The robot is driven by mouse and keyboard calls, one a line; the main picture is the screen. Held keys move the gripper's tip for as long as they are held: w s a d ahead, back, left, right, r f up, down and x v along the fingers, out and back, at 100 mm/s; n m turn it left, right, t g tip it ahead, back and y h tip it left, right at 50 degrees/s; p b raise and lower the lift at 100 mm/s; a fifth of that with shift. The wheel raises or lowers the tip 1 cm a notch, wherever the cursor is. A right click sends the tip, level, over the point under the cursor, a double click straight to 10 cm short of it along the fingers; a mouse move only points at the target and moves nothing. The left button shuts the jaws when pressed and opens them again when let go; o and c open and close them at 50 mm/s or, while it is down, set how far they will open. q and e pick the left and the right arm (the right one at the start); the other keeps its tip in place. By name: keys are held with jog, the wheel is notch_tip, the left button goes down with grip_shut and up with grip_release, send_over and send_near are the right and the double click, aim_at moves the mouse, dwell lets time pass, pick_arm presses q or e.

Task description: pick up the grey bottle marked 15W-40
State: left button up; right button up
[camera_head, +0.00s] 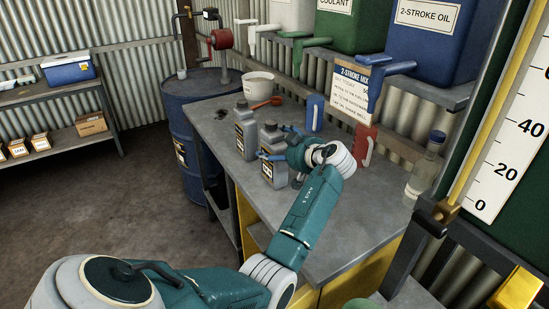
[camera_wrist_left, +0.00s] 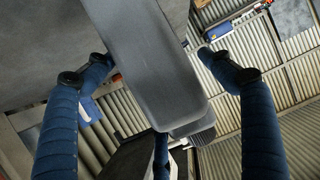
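Two grey bottles stand upright on the grey workbench (camera_head: 345,215). The farther grey bottle (camera_head: 245,132) has a pale label, too small to read. The nearer grey bottle (camera_head: 274,172) is at my left gripper (camera_head: 271,142), partly covered by its blue fingers; its label is not readable, so I cannot tell which is 15W-40. In the left wrist view, a grey bottle (camera_wrist_left: 150,65) lies between the spread fingers of the left gripper (camera_wrist_left: 157,60), with a gap visible at the right finger. My right gripper is not in view.
A white tub (camera_head: 258,86) and red funnel (camera_head: 268,102) are behind the bottles. A blue drum (camera_head: 190,110) is left of the bench. The bench front is clear.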

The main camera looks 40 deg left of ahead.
pick_arm(q)
jog(key=c, duration=1.7)
jog(key=shift+a+r, duration=0.1)
jog(key=shift+r, duration=0.1)
jog(key=shift+c, duration=0.4)
